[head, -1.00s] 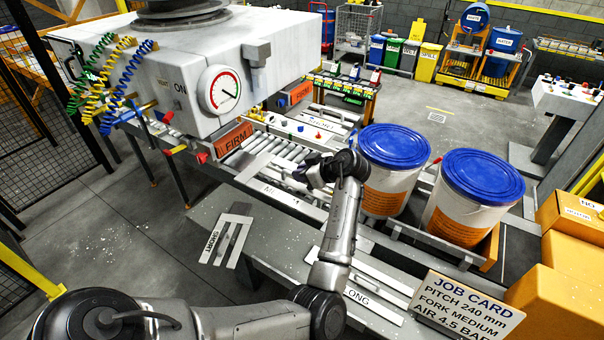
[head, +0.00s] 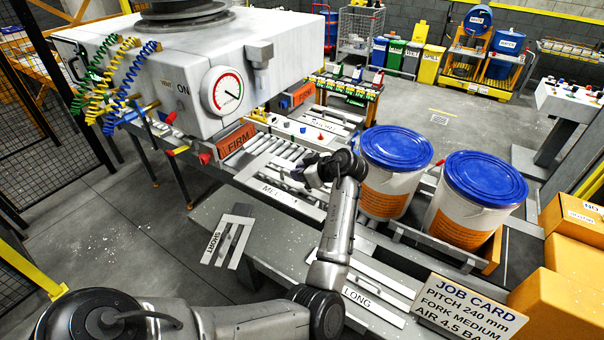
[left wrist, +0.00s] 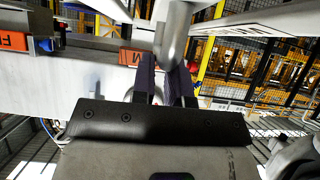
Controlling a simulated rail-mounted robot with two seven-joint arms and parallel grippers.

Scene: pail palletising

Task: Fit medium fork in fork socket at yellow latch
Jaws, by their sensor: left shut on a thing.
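The medium fork (head: 272,191), a pale plate labelled MEDIUM, lies along the near side of the rollers, its label partly covered by my left arm. My left gripper (head: 308,176) is above it and shut on it; the jaws are small and dark there. In the left wrist view my left gripper's dark fingers (left wrist: 168,88) close around a grey rounded bar. A yellow latch (head: 179,151) sticks out under the white machine, left of a red one (head: 205,158). The fork socket at the yellow latch cannot be made out. My right gripper is not in view.
A short fork (head: 236,226) and a long fork (head: 385,312) lie on the grey bench. Two blue-lidded pails (head: 397,150) stand to the right. The white machine (head: 165,85) overhangs the rollers. The job card (head: 468,308) reads FORK MEDIUM. Open floor lies at left.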

